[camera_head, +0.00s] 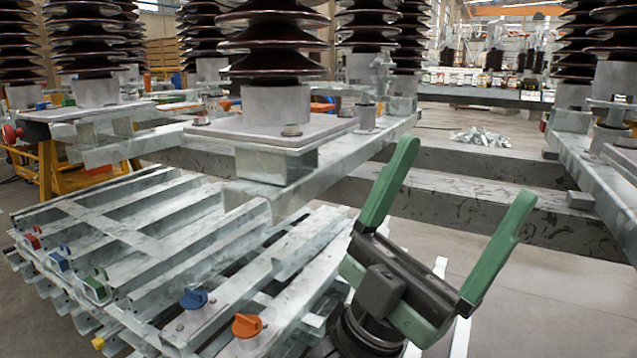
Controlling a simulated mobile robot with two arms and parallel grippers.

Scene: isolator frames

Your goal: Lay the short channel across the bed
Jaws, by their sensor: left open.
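A bed of pale galvanised channels (185,235) lies side by side at the lower left. Shorter-looking lengths are among them, one near its right side (312,243); I cannot tell which is the short channel. A narrow strip (108,228) runs crosswise over the left channels. My left gripper (468,174) has two green fingers spread wide apart, pointing up and away, with nothing between them. It is to the right of the bed, and its wrist hides part of the bed's right end. My right gripper is not in view.
Dark ribbed insulators (272,38) stand on a steel frame (345,160) just behind the bed. Coloured knobs, such as an orange one (246,326), sit along the bed's near edge. Small metal parts (482,137) lie farther back. A yellow trestle (60,178) stands at left.

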